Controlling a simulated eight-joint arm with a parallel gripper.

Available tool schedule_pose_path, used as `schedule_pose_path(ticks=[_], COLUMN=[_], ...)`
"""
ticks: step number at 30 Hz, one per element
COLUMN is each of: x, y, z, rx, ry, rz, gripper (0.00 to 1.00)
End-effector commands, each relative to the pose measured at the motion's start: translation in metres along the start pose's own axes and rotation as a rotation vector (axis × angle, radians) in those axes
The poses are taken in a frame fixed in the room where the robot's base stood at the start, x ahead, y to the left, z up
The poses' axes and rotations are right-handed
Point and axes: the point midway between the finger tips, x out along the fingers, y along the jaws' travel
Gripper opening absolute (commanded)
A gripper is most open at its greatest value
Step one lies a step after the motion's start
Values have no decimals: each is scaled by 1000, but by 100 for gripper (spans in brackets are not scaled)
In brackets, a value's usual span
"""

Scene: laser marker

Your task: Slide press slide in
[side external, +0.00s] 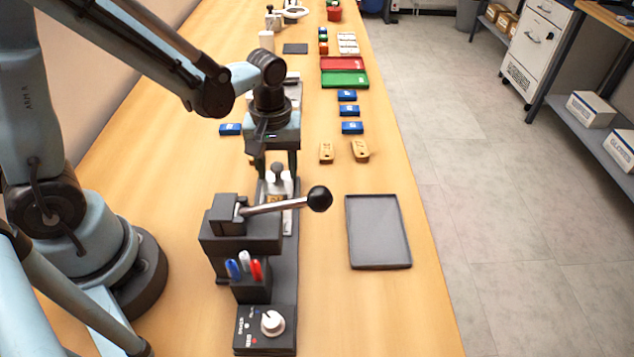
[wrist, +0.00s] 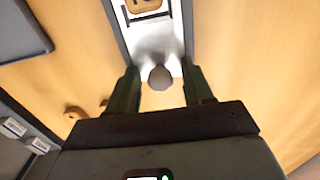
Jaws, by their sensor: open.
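The press slide is a pale plate with an upright knob (side external: 280,185) at its far end, lying in a dark rail behind the press (side external: 240,238). A small wooden tag (side external: 274,199) lies on the slide near the press; it also shows at the top of the wrist view (wrist: 145,5). My gripper (wrist: 160,88) is open, with its two green fingers on either side of the knob (wrist: 160,77), which looks grey and blurred there. Gaps show between knob and fingers. In the side view my wrist hangs over the slide's far end, and the fingers are partly hidden.
The press lever with its black ball (side external: 320,199) sticks out to the right. A pen holder (side external: 251,285) and a knob panel (side external: 265,328) stand in front. An empty dark tray (side external: 378,232) lies right. Wooden tags (side external: 360,150) and blue boxes (side external: 352,128) lie farther back.

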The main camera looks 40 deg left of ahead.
Motion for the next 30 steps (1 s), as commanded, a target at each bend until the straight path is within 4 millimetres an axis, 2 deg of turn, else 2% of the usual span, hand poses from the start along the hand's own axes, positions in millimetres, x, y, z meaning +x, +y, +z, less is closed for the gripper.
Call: schedule_pose_path(ticks=[8, 11, 17, 30], x=[5, 5, 5, 5], y=[1, 1, 2, 2], z=[0, 0, 4, 29], rx=[0, 0, 2, 3], ry=[6, 7, 7, 1], rz=[7, 8, 8, 12], gripper=[50, 34, 34, 34])
